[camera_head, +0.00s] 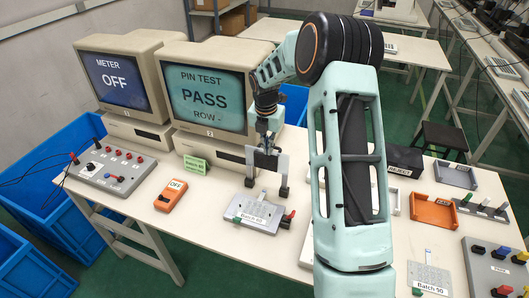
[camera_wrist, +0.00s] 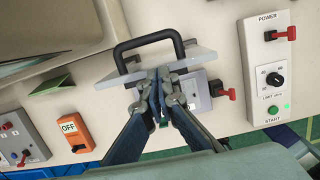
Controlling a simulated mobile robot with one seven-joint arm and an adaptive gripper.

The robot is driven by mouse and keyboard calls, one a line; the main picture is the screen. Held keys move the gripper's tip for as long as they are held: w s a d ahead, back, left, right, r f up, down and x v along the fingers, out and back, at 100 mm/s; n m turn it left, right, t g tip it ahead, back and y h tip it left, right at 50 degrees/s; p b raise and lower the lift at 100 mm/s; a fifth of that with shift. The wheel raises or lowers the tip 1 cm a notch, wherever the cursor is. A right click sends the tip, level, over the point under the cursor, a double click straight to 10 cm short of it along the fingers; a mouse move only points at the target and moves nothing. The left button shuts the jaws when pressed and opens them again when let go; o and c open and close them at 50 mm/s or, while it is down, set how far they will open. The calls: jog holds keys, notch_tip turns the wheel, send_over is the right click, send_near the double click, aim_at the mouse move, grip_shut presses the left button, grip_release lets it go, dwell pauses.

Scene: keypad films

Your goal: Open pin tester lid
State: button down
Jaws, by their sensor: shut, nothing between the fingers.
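The pin tester (camera_head: 236,209) is a grey base on the table with a film labelled Batch 40 (camera_head: 262,213) on it. Its grey lid (camera_head: 281,163) stands raised behind the base, steeply tilted. In the wrist view the lid (camera_wrist: 203,58) shows edge-on, with a black bar handle (camera_wrist: 148,40) beyond it. My gripper (camera_wrist: 158,104) is shut and empty over the tester, close to the lid on the side facing the base; contact cannot be told. It hides part of the base. A red lever clamp (camera_wrist: 218,88) sits at the base's right side.
The monitor (camera_head: 208,98) reads PIN TEST PASS, with a green batch card (camera_head: 195,164) below it. An orange meter (camera_head: 171,195) reading OFF lies left of the tester. A power panel (camera_wrist: 270,65) stands to the right. An orange tray (camera_head: 433,211) is farther right.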

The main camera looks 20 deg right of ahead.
jog(key=w+d+f+p, duration=0.1)
jog(key=w+d+f, duration=0.1)
jog(key=w+d, duration=0.2)
jog(key=shift+w+d, duration=0.25)
jog(key=shift+w, duration=0.55)
jog(key=shift+a+r, duration=0.1)
jog(key=shift+a, duration=0.1)
